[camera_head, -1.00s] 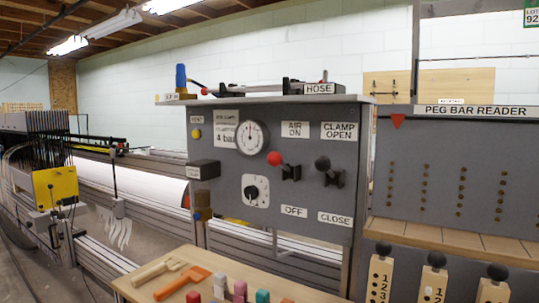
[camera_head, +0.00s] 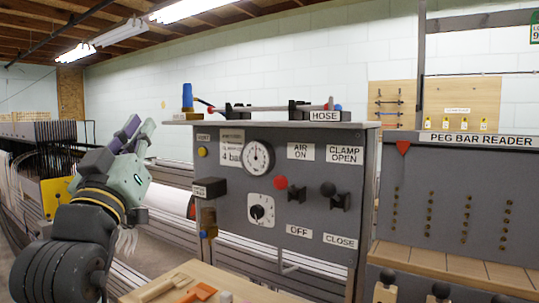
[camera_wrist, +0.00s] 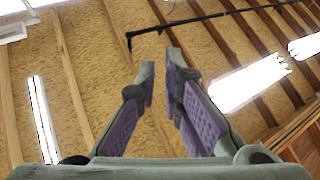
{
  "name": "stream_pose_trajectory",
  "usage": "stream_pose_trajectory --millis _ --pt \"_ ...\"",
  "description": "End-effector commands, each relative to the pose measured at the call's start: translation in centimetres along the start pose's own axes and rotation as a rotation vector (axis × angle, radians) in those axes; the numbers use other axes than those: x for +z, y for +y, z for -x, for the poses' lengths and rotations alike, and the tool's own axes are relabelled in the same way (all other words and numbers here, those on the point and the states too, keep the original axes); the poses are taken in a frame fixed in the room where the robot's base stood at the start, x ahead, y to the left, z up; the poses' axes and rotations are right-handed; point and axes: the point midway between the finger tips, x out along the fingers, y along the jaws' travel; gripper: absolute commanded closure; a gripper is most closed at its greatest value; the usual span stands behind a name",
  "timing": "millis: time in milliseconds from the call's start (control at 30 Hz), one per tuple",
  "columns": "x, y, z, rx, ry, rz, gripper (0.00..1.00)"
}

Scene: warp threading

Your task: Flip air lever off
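The air lever (camera_head: 281,183) has a red ball knob on a dark bracket on the front of the grey control panel (camera_head: 236,184). Its knob sits at the upper left of the bracket, below the "AIR ON" label (camera_head: 300,152) and above the "OFF" label (camera_head: 299,231). My gripper (camera_head: 140,125) is left of the panel, pointing up, well apart from the lever. In the wrist view my gripper (camera_wrist: 160,72) is open, with a gap between its purple-padded fingers and nothing in it.
A black-knobbed clamp lever (camera_head: 329,189) sits just right of the air lever. A gauge (camera_head: 258,157) and a dial (camera_head: 261,209) are to its left. A wooden table (camera_head: 245,287) with tools lies below. The peg bar reader (camera_head: 455,185) stands at right.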

Motion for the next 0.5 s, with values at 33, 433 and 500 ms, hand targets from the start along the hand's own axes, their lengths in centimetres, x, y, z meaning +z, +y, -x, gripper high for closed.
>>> stream_pose_trajectory --millis 33,433,500 --pt "1.5 3.3 -2.1 0.079 -0.112 0.042 0.97" --pt "10.2 15.7 -3.3 0.359 -0.663 0.13 1.0" --pt "10.3 15.9 -3.2 0.364 -0.674 0.131 1.0"
